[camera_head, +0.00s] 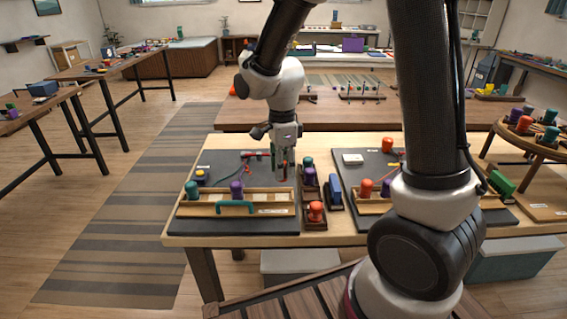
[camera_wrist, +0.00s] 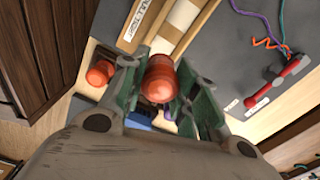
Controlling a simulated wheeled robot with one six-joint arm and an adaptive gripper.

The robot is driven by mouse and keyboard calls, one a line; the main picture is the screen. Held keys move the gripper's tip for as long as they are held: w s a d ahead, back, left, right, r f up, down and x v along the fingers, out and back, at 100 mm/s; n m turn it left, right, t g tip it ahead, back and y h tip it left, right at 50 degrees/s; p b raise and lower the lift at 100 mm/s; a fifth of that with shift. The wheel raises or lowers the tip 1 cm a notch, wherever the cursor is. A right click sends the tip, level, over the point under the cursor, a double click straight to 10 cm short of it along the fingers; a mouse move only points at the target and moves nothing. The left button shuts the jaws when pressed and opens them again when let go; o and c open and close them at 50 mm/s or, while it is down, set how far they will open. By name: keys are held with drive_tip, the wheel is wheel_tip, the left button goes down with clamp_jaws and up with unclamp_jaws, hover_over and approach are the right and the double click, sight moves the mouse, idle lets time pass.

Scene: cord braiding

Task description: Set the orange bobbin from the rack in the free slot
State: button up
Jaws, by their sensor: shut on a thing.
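My gripper (camera_wrist: 160,95) is shut on an orange bobbin (camera_wrist: 158,78), which sits between its two green-lined fingers. In the head view my gripper (camera_head: 283,170) is over the right end of the light wooden slotted holder (camera_head: 262,208); the bobbin is mostly hidden there. I cannot tell whether the bobbin touches the holder. A teal bobbin (camera_head: 191,189) and a purple bobbin (camera_head: 236,188) stand upright in the holder's left and middle. The dark rack (camera_head: 314,224) just right holds a green, a purple and another orange bobbin (camera_head: 316,211), which also shows in the wrist view (camera_wrist: 100,73).
A red-handled tool (camera_head: 255,155) lies on the dark mat (camera_head: 215,165) behind. A blue block (camera_head: 335,191) is right of the rack. A second mat with bobbins (camera_head: 366,187) lies farther right.

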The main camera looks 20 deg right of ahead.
drive_tip(key=shift+f, duration=2.5)
drive_tip(key=shift+f, duration=0.85)
drive_tip(key=o, duration=1.1)
